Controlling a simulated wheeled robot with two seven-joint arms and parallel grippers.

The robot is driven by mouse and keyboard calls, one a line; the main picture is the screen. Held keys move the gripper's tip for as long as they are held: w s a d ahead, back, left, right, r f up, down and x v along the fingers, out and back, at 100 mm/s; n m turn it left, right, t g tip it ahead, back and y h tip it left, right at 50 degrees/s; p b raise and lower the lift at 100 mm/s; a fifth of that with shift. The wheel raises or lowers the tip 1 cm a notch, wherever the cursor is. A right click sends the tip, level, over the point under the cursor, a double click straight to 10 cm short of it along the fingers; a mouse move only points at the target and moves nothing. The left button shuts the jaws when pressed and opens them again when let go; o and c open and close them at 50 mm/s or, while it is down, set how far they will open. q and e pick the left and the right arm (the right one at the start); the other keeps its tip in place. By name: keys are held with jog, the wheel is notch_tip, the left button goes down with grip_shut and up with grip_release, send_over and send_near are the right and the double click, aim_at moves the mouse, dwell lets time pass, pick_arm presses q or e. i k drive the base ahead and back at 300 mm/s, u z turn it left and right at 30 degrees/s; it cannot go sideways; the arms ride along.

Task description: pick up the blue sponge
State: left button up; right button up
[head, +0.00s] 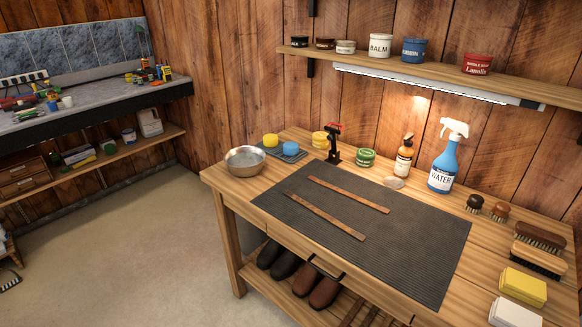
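A small round blue sponge (290,147) sits on a dark blue-grey mat or tray (274,152) near the back left of the wooden workbench. A similar yellow sponge (270,140) sits just left of it and farther back on the same tray. The blue sponge's top and front are clear to see, and nothing lies on it. Neither of my grippers is in the head view.
A metal bowl (245,159) stands left of the tray. A black clamp-like stand (334,146), tins (365,157) and bottles stand to its right. Two leather straps (324,214) lie on the dark ribbed mat (400,226). A shelf (440,69) overhangs the back.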

aim_at(290, 148)
jog(key=z, duration=0.45)
jog(key=k, duration=0.3)
jog(key=u, duration=1.85)
jog(key=i, duration=1.6)
jog(key=z, duration=0.85)
jog(key=i, duration=0.95)
jog(key=z, duration=1.05)
